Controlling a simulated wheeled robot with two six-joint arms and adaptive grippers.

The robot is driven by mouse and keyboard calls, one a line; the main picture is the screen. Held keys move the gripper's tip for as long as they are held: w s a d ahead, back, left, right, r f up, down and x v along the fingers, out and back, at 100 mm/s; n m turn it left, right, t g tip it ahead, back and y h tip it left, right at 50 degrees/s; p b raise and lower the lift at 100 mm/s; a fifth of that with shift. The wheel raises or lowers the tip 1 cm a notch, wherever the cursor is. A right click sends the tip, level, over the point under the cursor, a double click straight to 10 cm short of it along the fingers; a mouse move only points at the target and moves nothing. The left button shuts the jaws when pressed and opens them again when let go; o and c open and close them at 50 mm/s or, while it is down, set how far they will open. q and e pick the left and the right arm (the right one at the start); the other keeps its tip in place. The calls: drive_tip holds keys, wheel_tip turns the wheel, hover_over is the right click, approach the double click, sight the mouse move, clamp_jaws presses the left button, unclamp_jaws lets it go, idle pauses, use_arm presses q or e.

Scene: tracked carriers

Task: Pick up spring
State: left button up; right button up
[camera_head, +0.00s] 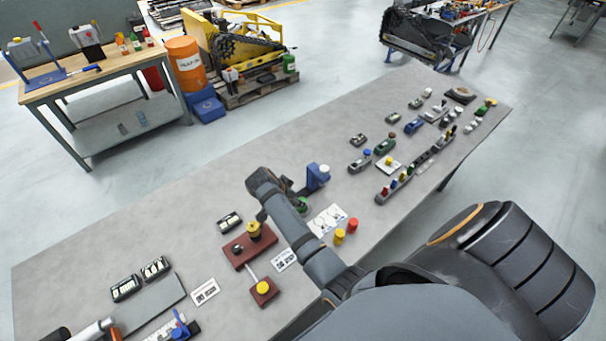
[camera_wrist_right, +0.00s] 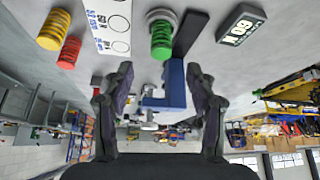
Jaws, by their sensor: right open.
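A green spring (camera_wrist_right: 162,40) stands on the table just beyond my right fingertips in the right wrist view. In the head view, the green spring (camera_head: 303,204) is partly hidden by my right arm. A yellow spring (camera_head: 339,236) and a red spring (camera_head: 352,224) stand beside a white card with circles (camera_head: 328,216). They also show in the wrist view, the yellow spring (camera_wrist_right: 54,30) and the red spring (camera_wrist_right: 69,53). My right gripper (camera_wrist_right: 159,82) is open, with nothing held. My left gripper is not in view.
A blue fixture (camera_head: 317,178) stands close to the green spring and appears behind my fingers in the wrist view. A dark block marked in newtons (camera_wrist_right: 240,24) lies nearby. A brown-red base (camera_head: 240,252) is to the left. Several small parts crowd the table's right end.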

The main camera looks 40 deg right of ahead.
drive_tip(key=b+x, duration=0.1)
drive_tip(key=x, duration=0.1)
drive_tip(key=b+x, duration=0.1)
drive_tip(key=x, duration=0.1)
drive_tip(key=shift+w+d, duration=0.15)
drive_tip(key=shift+d, duration=0.3)
drive_tip(key=b+x, duration=0.4)
drive_tip(key=b, duration=0.1)
drive_tip(key=shift+a+f, duration=0.2)
drive_tip(key=shift+f, duration=0.15)
drive_tip(key=shift+w+d, duration=0.1)
drive_tip(key=shift+d, duration=0.1)
drive_tip(key=shift+r, duration=0.15)
drive_tip(key=c, duration=0.5)
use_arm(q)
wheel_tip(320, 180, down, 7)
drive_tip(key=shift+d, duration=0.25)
use_arm(e)
clamp_jaws()
